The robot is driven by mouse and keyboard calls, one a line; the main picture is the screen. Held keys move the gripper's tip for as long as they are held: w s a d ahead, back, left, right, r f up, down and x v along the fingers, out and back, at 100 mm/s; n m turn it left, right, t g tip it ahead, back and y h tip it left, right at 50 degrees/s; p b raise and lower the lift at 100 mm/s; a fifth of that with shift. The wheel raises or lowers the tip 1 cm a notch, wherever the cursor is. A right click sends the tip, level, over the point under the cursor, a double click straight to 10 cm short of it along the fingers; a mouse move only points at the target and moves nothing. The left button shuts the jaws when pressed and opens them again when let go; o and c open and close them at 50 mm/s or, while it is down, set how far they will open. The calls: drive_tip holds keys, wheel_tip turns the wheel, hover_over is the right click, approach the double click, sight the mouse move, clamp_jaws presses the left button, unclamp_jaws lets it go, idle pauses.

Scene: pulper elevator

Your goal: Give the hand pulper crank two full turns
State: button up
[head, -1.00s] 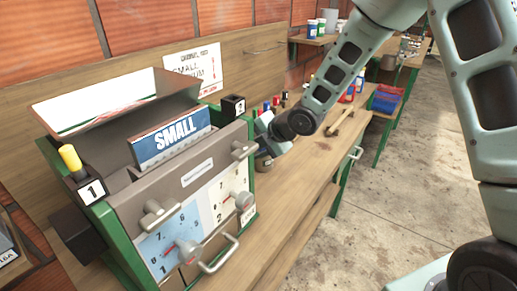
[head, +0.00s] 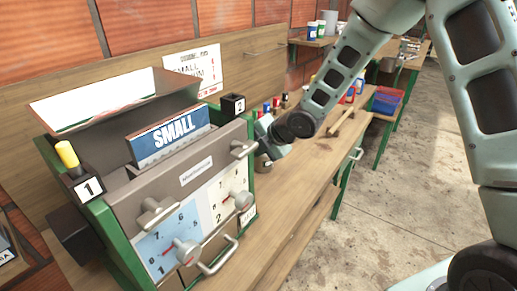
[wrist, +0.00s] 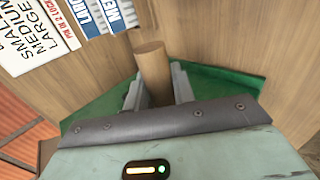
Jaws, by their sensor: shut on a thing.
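The hand pulper (head: 180,182) is a grey-fronted machine with a green frame, a hopper on top, a blue SMALL sign and dials with knobs. It stands on the wooden bench at the left of the head view. My gripper (wrist: 157,88) is at the pulper's right side, partly hidden behind it in the head view. In the wrist view its fingers are shut around an upright round wooden handle (wrist: 152,62), which looks like the crank's grip. The crank arm is hidden, and its angle cannot be told. A green surface (wrist: 225,88) lies behind the fingers.
A yellow-topped peg (head: 68,155) stands in block 1, and block 2 (head: 233,104) stands at the right corner. Small bottles (head: 276,104) and a wooden tool (head: 345,121) lie beyond my gripper. Signs (wrist: 40,32) hang on the back board. The floor at right is clear.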

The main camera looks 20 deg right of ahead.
drive_tip(key=f+b, duration=0.1)
drive_tip(key=f, duration=0.1)
drive_tip(key=shift+w+a+f+b, duration=0.2)
drive_tip(key=shift+w+f+b, duration=0.15)
drive_tip(key=shift+b, duration=0.05)
drive_tip(key=b+x, duration=0.2)
drive_tip(key=x, duration=0.1)
drive_tip(key=shift+f+b, duration=0.4)
drive_tip(key=shift+f, duration=0.05)
drive_tip(key=shift+w+a+f+b, duration=0.35)
drive_tip(key=shift+w+a+f, duration=0.1)
drive_tip(key=shift+w, duration=0.15)
drive_tip(key=shift+w+a+f+b, duration=0.35)
drive_tip(key=shift+w+a, duration=0.1)
drive_tip(key=shift+w, duration=0.1)
drive_tip(key=shift+w+a, duration=0.15)
drive_tip(key=shift+w, duration=0.1)
